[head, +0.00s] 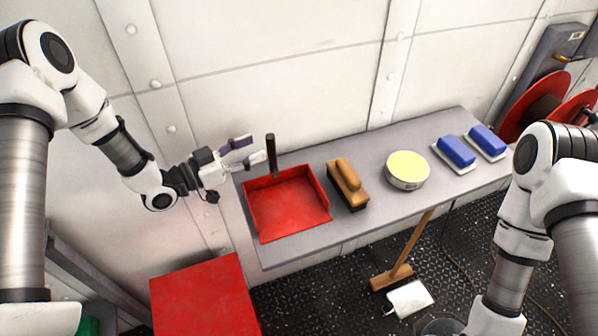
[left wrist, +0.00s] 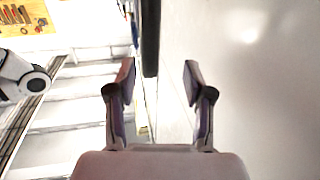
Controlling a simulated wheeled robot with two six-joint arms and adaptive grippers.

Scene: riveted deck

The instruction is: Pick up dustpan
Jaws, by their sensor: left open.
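The red dustpan (head: 287,205) lies on the left end of the grey shelf, with its dark handle (head: 271,154) standing upright at the back. My left gripper (head: 254,151) is open just left of the handle, its fingers pointing toward it. In the left wrist view the dark handle (left wrist: 150,38) stands ahead of the fingertips, in line with the gap between them (left wrist: 160,75). The pan itself is not seen there. My right arm shows at the right of the head view, but its gripper is out of sight.
On the grey shelf (head: 300,246), right of the dustpan, are a wooden brush (head: 347,184), a round yellow-topped tin (head: 407,170) and two blue blocks (head: 455,151) (head: 488,141). A red box (head: 205,298) stands below the left end. The white riveted wall (head: 270,60) is close behind.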

